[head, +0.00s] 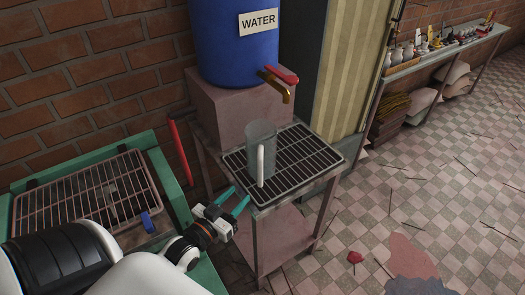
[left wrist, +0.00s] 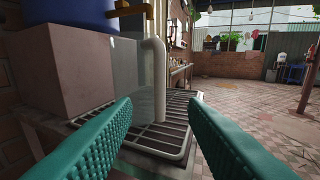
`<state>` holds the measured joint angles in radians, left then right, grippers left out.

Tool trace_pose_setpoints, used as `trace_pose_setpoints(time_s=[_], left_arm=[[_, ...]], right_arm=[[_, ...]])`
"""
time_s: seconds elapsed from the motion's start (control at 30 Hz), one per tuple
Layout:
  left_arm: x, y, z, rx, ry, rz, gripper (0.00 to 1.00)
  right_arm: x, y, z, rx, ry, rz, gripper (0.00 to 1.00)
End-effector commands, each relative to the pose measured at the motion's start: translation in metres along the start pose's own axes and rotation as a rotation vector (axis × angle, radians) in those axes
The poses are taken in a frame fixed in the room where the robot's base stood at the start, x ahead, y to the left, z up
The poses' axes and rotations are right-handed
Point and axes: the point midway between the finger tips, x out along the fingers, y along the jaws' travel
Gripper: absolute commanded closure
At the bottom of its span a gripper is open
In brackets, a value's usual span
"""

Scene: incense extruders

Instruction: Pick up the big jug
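The big jug (head: 261,148) is a grey, see-through vessel with a pale upright handle. It stands upright on a wire rack (head: 315,178) on a small stand, in front of the blue water barrel. In the left wrist view the jug (left wrist: 127,75) is ahead, with its white handle facing me, between and beyond the finger lines. My left gripper (head: 234,202) has teal fingers spread apart and empty, at the stand's near left edge, short of the jug. The fingers also frame the left wrist view (left wrist: 160,135). My right gripper is not in view.
The blue barrel (head: 233,40) marked WATER sits on a pinkish block (head: 215,110), its red-handled tap (head: 278,80) just above right of the jug. A green-framed unit with a grill (head: 90,195) is at left. A long shelf (head: 440,50) stands far right; tiled floor is open between.

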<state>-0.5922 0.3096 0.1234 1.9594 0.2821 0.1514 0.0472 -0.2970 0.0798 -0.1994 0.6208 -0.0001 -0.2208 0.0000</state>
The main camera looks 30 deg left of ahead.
Motion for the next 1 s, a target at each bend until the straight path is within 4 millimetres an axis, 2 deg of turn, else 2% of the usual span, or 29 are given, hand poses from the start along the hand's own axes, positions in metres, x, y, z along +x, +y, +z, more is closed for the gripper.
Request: trace_pose_setpoints(time_s=[0.03, 0.07, 0.2, 0.4, 0.63, 0.83, 1.0], left_arm=[[0.002, -0.001, 0.012, 0.000, -0.022, -0.005, 0.60], [0.004, -0.001, 0.016, 0.000, -0.030, -0.006, 0.60], [0.027, -0.002, 0.023, -0.002, -0.042, -0.008, 0.60], [0.059, -0.002, 0.021, -0.001, -0.037, -0.007, 0.60], [0.076, -0.001, 0.020, -0.001, -0.035, -0.007, 0.60], [0.107, 0.000, 0.018, -0.001, -0.037, -0.007, 0.60], [0.120, 0.000, 0.017, -0.001, -0.035, -0.007, 0.60]], right_arm=[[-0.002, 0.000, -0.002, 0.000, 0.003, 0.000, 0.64], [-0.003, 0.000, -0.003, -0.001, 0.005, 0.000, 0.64], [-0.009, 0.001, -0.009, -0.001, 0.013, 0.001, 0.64], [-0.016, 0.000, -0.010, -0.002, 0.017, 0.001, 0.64], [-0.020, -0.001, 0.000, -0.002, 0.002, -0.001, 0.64], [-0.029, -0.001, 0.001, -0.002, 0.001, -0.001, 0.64], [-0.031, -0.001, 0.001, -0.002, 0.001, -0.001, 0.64]])
